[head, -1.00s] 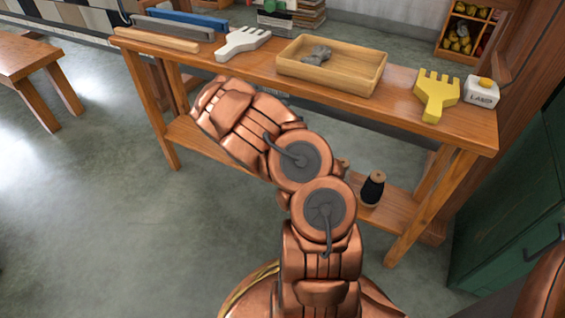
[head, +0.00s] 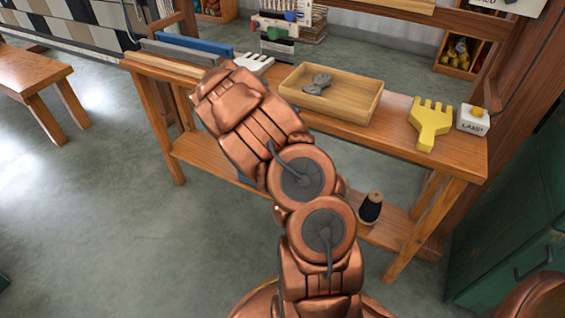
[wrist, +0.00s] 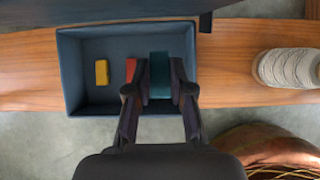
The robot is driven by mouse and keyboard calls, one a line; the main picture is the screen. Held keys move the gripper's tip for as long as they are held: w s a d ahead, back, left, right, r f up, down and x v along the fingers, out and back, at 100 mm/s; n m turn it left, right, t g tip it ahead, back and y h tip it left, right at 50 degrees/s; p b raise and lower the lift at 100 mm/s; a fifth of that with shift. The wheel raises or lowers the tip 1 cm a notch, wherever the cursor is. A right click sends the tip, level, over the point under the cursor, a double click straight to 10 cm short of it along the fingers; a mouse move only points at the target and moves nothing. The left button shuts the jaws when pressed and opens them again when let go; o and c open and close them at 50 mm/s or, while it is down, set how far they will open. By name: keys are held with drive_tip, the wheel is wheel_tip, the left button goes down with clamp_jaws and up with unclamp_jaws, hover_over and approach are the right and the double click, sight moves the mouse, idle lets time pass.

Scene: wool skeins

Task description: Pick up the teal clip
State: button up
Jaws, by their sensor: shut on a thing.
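In the wrist view the teal clip (wrist: 160,70) is between the two fingers of my gripper (wrist: 161,86), which is shut on it. The clip is over the right part of a dark blue-grey bin (wrist: 76,75). I cannot tell whether it touches the bin floor. A red clip (wrist: 130,69) is close to the left finger and partly hidden by it. A yellow clip (wrist: 101,72) lies farther left in the bin. In the head view my arm hides the gripper and the teal clip.
A cone of grey twine (wrist: 290,68) is on the wood right of the bin. In the head view the bench (head: 400,147) holds a wooden tray (head: 340,112), a yellow comb (head: 429,125), a white block (head: 473,121) and a partly hidden white comb (head: 254,64). A black spool (head: 371,208) stands below.

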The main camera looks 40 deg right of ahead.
drive_tip(key=w+a+p, duration=0.2)
drive_tip(key=w, duration=0.7)
drive_tip(key=w+a+p, duration=0.2)
drive_tip(key=w+a, duration=0.1)
drive_tip(key=w, duration=0.6)
drive_tip(key=shift+w+a, duration=0.3)
drive_tip(key=shift+w, duration=0.05)
